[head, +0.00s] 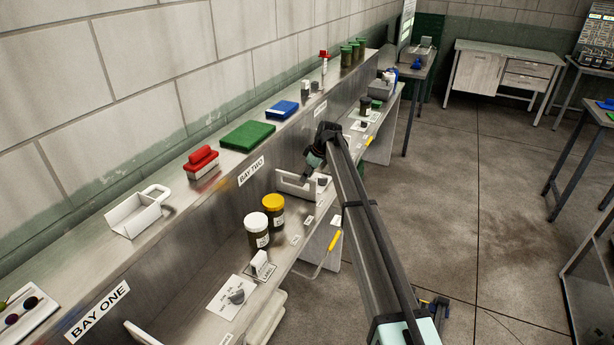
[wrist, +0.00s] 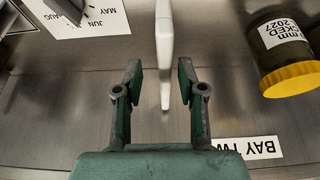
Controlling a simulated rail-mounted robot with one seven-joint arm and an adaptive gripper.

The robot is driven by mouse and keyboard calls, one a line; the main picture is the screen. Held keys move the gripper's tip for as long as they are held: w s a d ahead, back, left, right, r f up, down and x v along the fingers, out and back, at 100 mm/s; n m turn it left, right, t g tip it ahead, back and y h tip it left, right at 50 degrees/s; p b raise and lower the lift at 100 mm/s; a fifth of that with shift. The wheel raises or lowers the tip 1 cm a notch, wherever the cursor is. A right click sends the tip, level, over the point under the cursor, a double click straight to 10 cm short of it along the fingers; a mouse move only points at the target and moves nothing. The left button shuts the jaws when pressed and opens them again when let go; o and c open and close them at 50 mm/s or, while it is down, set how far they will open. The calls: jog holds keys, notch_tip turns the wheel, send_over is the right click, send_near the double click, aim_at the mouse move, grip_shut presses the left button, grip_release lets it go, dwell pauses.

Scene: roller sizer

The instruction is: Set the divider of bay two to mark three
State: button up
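The white divider (head: 292,184) of bay two stands upright on the steel shelf, right of two jars, below the BAY TWO label (head: 251,170). In the wrist view, the divider (wrist: 164,45) shows as a narrow white edge between my fingers. My gripper (head: 308,174) is at the divider in the head view. In the wrist view, my gripper (wrist: 162,88) is open, with a finger on each side of the divider and gaps showing on both sides. The BAY TWO label (wrist: 250,148) shows partly. I cannot read any numbered marks, nor which mark the divider stands at.
A yellow-lidded jar (head: 273,210) and a white-lidded jar (head: 256,229) stand left of the divider. A month card (wrist: 95,20) with a grey dial lies on its other side. A green box (head: 248,136) and a red-handled brush (head: 201,163) lie on the ledge above.

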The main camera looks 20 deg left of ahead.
jog(key=v, duration=1.1)
jog(key=shift+r, duration=0.35)
jog(key=shift+d, duration=0.15)
jog(key=s+d+f+m+h, duration=0.1)
jog(key=s+d+f+m, duration=0.2)
jog(key=s+d+f, duration=0.65)
jog(key=s+d+f+m+h, duration=0.1)
jog(key=s+d+f+m, duration=0.5)
jog(key=d, duration=0.6)
jog(key=s+d+f+m+h, duration=0.1)
jog(key=s+d+f, duration=0.5)
jog(key=d+f, duration=0.4)
jog(key=s+d+f+m+h, duration=0.1)
jog(key=s+d+f+m, duration=0.25)
jog(key=s+d, duration=0.6)
jog(key=s+d+f+m, duration=0.35)
jog(key=s+d, duration=0.35)
jog(key=s, duration=0.6)
jog(key=s+f+g, duration=0.3)
jog(key=s+f, duration=0.6)
jog(key=s, duration=0.5)
jog(key=s+f+g, duration=0.4)
jog(key=s+f, duration=0.5)
jog(key=s, duration=0.5)
jog(key=shift+a, duration=0.35)
